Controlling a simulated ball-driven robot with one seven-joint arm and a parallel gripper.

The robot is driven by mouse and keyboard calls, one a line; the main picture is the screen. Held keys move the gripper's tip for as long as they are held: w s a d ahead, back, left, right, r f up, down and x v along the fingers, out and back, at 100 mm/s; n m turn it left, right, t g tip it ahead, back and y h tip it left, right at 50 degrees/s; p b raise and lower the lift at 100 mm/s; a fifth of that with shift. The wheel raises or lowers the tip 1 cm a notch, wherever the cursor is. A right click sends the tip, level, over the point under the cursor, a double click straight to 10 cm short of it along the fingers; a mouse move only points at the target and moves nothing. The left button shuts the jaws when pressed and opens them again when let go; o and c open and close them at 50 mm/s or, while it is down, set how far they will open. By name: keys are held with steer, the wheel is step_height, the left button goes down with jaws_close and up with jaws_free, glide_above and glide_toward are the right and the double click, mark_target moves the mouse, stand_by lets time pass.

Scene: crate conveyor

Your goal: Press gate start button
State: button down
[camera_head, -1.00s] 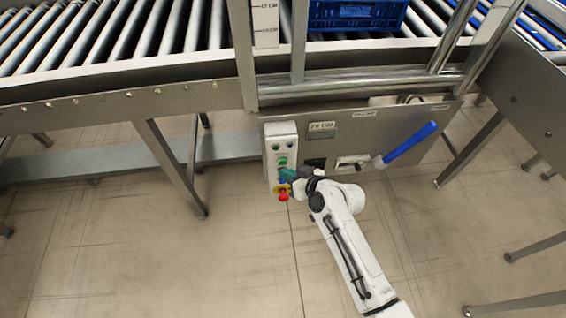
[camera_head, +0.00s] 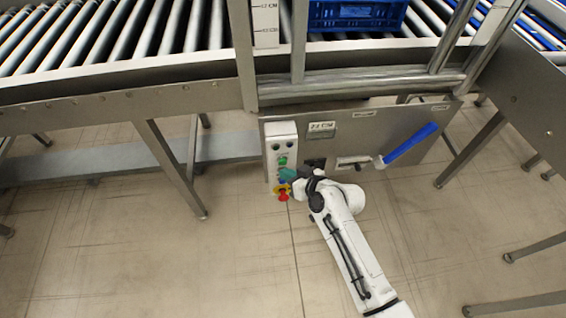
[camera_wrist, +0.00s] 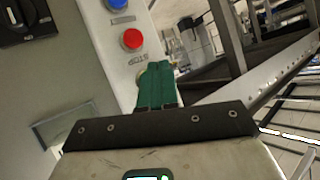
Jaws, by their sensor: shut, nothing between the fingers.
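The pale control box (camera_head: 281,134) hangs at the left end of the grey panel under the conveyor. A green button (camera_head: 282,160) shows on its face, just above my fingertips. My gripper (camera_head: 288,174) has green fingers, shut and empty, at the lower part of the box. In the wrist view the shut fingers (camera_wrist: 157,84) point at the box face (camera_wrist: 103,40); a pale round edge shows behind their tips. Whether they touch it cannot be told. Beyond them are a red button (camera_wrist: 132,39) marked STOP and a blue button (camera_wrist: 117,4). Any button behind the fingers is hidden.
A red knob on yellow (camera_head: 283,195) sits at the box's lower end, close below my gripper. The panel (camera_head: 345,130) carries a small display (camera_head: 321,129) and a blue-handled lever (camera_head: 410,143) to the right. A blue crate (camera_head: 355,14) is on the conveyor above.

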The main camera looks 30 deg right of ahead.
steer(key=shift+w, duration=0.1)
stand_by(0.5)
steer(key=shift+w+d, duration=0.15)
steer(key=shift+w, duration=0.15)
